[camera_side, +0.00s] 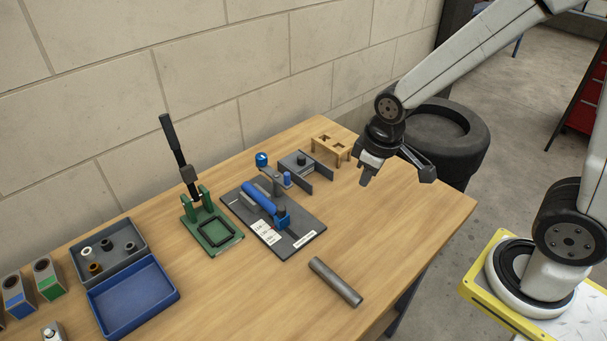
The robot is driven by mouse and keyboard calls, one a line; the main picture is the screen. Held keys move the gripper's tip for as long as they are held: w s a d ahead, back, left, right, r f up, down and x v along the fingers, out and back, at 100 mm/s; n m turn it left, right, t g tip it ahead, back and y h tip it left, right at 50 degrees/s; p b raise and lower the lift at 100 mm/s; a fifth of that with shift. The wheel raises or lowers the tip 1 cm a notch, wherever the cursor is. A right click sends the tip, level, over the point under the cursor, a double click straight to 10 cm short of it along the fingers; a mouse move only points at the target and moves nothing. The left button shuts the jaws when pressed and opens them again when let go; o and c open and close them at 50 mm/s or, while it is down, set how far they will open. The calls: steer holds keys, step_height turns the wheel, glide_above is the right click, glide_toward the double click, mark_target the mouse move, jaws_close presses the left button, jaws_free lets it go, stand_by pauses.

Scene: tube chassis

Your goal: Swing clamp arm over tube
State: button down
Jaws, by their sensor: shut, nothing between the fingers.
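The fixture is a dark grey plate (303,229) on the wooden table, with a blue tube (259,196) lying along it. A blue block (282,217) stands at the tube's near end. What looks like the clamp arm (268,172) is a grey bar with a blue ball knob (262,159), at the back of the fixture beside the tube. Whether any of it overlaps the tube is too small to tell. My gripper (365,183) is shut and empty, raised to the right of the fixture and apart from it.
A grey bracket (300,163) and a wooden block with holes (333,150) stand behind the fixture. A green press (207,227) stands at left, beyond it a blue tray (133,297) and a grey bin (107,251). A loose grey tube (335,282) lies in front; the table's right side is clear.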

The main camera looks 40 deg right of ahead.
mark_target(280, 178)
steer(key=w+a+r+n+g+h, duration=0.1)
steer(key=w+a+r+n+h, duration=0.1)
steer(key=w+a+n, duration=1.2)
steer(key=shift+w+a+r+n+g+h, duration=0.35)
steer(key=shift+w+n, duration=0.5)
steer(key=shift+n, duration=0.65)
steer(key=shift+d, duration=0.1)
steer(key=x, duration=1)
steer(key=shift+f, duration=0.15)
steer(key=shift+w+d+r, duration=0.1)
steer(key=shift+w+d, duration=0.1)
steer(key=shift+d, duration=0.8)
steer(key=shift+w+d+r, duration=0.1)
steer(key=shift+w+d, duration=0.15)
steer(key=shift+d, duration=0.75)
